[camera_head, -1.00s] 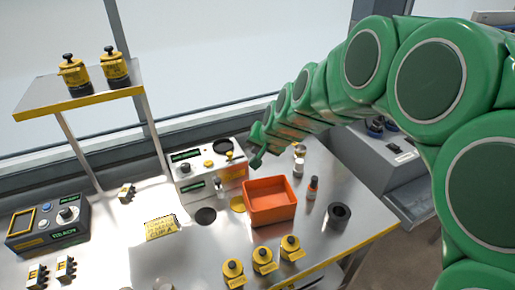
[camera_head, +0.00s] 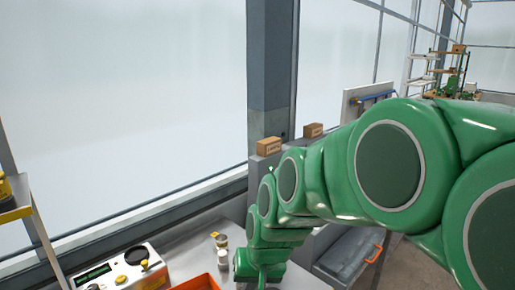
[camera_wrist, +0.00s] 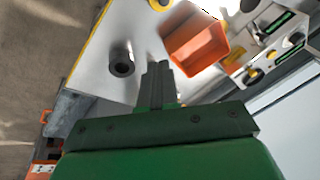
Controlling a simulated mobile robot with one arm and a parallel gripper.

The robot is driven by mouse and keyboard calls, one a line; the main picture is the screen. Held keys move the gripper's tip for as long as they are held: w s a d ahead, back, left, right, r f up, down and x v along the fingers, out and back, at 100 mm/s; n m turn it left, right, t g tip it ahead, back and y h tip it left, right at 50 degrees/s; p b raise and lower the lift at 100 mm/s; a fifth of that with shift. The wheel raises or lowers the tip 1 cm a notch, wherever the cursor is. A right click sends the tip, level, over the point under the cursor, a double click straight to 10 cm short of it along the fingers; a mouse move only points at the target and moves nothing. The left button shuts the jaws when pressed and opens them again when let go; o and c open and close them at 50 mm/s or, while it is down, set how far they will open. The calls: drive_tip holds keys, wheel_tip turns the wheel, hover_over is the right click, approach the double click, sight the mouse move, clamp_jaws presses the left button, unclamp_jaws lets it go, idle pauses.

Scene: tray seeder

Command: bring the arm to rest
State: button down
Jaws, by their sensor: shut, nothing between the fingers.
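My green arm reaches across the right of the head view and bends down over the steel bench. My gripper (camera_wrist: 157,75) shows in the wrist view with its two grey fingers close together and nothing between them. It points at the bench top, between a dark ring (camera_wrist: 121,62) on the left and an orange bin (camera_wrist: 196,42) on the right. In the head view the fingertips are not clearly seen at the bottom edge.
The white control box (camera_head: 120,272) stands on the bench at the lower left, with small jars (camera_head: 221,242) beside it. Cardboard boxes (camera_head: 269,146) stand near the window post. A grey cabinet with an orange handle (camera_head: 350,252) is behind my arm.

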drive_tip(key=s+d+g+h, duration=0.1)
drive_tip(key=s+d+g, duration=0.1)
drive_tip(key=s+d, duration=0.6)
drive_tip(key=s+d+m+g+h, duration=0.1)
drive_tip(key=s+d, duration=0.7)
drive_tip(key=s, duration=0.5)
drive_tip(key=shift+d+r+m+g+h, duration=0.3)
drive_tip(key=shift+d+g+h, duration=0.05)
drive_tip(key=shift+g+h, duration=0.05)
